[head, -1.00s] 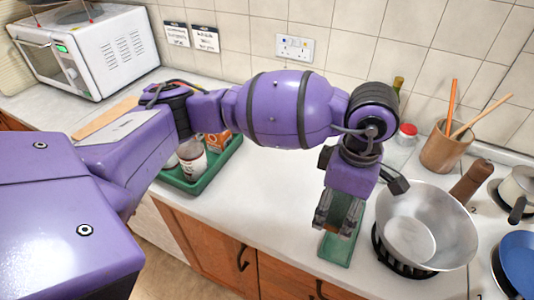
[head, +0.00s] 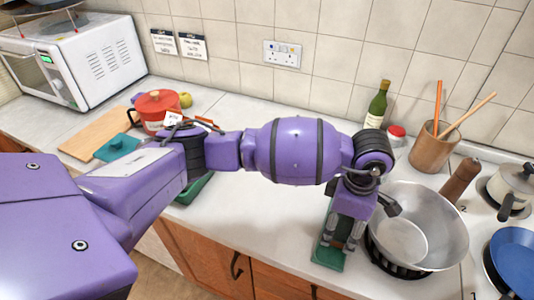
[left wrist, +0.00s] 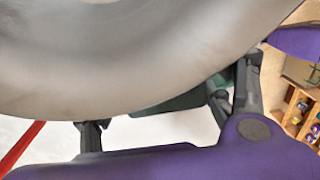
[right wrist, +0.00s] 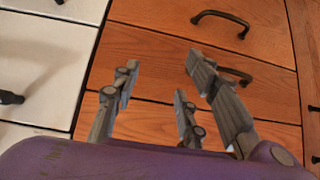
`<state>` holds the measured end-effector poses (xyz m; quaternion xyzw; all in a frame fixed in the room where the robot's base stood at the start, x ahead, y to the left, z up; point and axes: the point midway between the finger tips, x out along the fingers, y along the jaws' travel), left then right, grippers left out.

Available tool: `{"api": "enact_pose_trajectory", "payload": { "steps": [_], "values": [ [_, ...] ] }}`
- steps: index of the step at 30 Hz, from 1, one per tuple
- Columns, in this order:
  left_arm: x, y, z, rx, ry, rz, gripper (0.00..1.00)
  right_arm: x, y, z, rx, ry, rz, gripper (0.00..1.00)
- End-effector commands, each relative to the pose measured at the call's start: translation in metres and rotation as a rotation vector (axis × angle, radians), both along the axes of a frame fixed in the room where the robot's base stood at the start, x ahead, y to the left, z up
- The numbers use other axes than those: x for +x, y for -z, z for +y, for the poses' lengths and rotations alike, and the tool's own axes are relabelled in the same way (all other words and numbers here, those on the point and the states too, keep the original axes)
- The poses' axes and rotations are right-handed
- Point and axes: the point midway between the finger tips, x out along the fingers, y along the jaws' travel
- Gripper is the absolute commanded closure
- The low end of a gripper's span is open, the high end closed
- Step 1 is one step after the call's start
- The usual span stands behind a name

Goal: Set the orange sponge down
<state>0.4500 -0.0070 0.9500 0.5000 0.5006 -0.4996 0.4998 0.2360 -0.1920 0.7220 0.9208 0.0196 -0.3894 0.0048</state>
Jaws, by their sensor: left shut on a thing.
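My left gripper (head: 340,246) points down over a narrow green tray (head: 326,259) on the worktop, left of the metal pan. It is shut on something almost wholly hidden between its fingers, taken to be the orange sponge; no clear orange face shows. In the left wrist view the pan covers the upper part, and a dark green patch shows between the fingers (left wrist: 165,115). I cannot tell whether the held thing touches the tray. My right gripper (right wrist: 160,75) is open and empty in front of wooden drawers.
The metal pan (head: 425,215) stands close on the right of my left gripper. Behind are a pepper mill (head: 461,181), a utensil pot (head: 433,147) and a green bottle (head: 377,105). A red pot (head: 157,110) stands at the left. The worktop (head: 265,205) is clear left of the tray.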

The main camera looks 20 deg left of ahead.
Motion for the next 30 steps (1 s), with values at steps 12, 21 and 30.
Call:
{"api": "enact_pose_trajectory", "payload": {
  "steps": [12,21,30],
  "values": [
    [0.001,0.002,0.0,0.0,0.0,-0.003,0.08,-0.002,0.002,-0.001,-0.002,0.001,0.004,0.6],
    [0.002,-0.004,0.0,0.0,0.001,-0.005,0.08,-0.002,0.002,-0.001,-0.002,0.001,0.006,0.6],
    [0.002,-0.06,-0.001,-0.001,0.002,-0.008,0.08,-0.003,0.004,-0.001,-0.001,0.001,0.009,0.6]
  ]
}}
